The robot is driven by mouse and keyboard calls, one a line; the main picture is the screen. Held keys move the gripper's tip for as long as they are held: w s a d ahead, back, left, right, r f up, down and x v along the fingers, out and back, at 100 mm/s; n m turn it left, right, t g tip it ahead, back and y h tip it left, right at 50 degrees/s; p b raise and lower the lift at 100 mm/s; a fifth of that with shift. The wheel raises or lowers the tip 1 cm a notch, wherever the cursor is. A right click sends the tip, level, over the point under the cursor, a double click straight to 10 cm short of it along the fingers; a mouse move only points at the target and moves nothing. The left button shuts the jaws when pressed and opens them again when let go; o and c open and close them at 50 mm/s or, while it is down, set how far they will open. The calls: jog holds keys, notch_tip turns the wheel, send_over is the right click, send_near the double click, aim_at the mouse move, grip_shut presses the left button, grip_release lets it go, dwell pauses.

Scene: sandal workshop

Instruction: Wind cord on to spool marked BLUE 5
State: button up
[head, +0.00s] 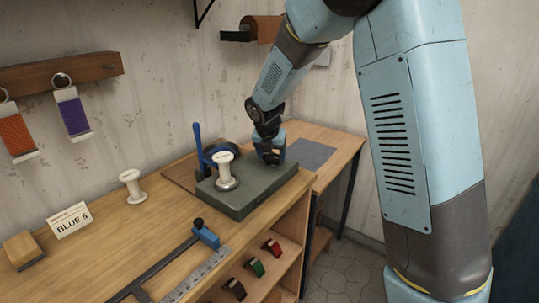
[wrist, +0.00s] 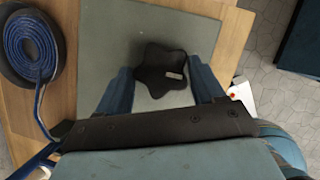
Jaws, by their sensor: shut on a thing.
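A grey-green block (head: 250,197) stands on the workbench, with a white spool (head: 225,172) upright on its left part. A coil of blue cord (wrist: 28,48) lies in a dark round dish at the left of the wrist view, and a strand runs down from it. My gripper (head: 270,155) is down at the block's far right part. In the wrist view, my gripper (wrist: 160,90) is shut on a dark star-shaped knob (wrist: 158,70), one blue finger on each side. A card reading BLUE 5 (head: 69,219) stands on the bench at left.
Another white spool (head: 132,187) stands bare between card and block. A blue-headed clamp (head: 206,235) and a metal ruler (head: 190,278) lie in front. Orange (head: 15,134) and purple (head: 74,116) cord samples hang on a wall rail. Shelves below hold several small coloured items.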

jog(key=shift+a, duration=0.25)
jog(key=shift+c, duration=0.2)
jog(key=shift+d, duration=0.1)
jog(key=shift+m, duration=0.6)
